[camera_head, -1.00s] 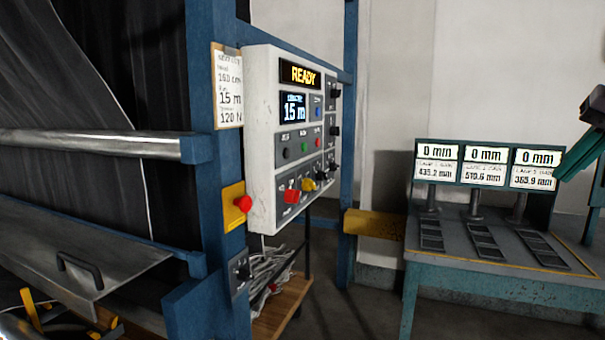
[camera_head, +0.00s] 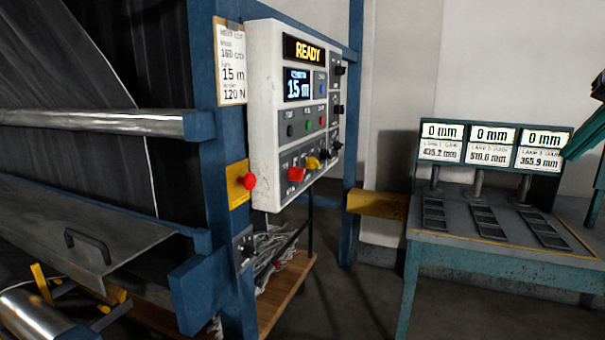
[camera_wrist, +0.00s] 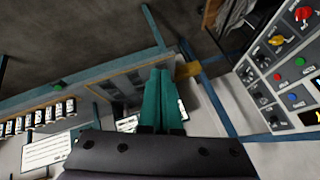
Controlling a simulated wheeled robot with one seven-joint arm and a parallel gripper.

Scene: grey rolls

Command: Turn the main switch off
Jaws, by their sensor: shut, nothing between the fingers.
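The control panel (camera_head: 262,120) is a pale box on a blue frame, its display reading READY and 15 m. A red rotary switch (camera_head: 296,174) sits at its lower left, beside a yellow one (camera_head: 313,162) and black knobs. In the wrist view the panel is at the right, with the red switch (camera_wrist: 303,13) at the top corner and the yellow switch (camera_wrist: 277,41) next to it. Which one is the main switch is too small to read. My gripper (camera_wrist: 160,72) has its green fingers together, empty and apart from the panel. Its fingers also show at the head view's right edge (camera_head: 585,135).
A red mushroom button on a yellow plate (camera_head: 240,184) is on the blue post. A teal bench (camera_head: 480,258) with three 0 mm displays stands at the right. Cables lie on a wooden shelf (camera_head: 285,292) below the panel. Floor between shelf and bench is clear.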

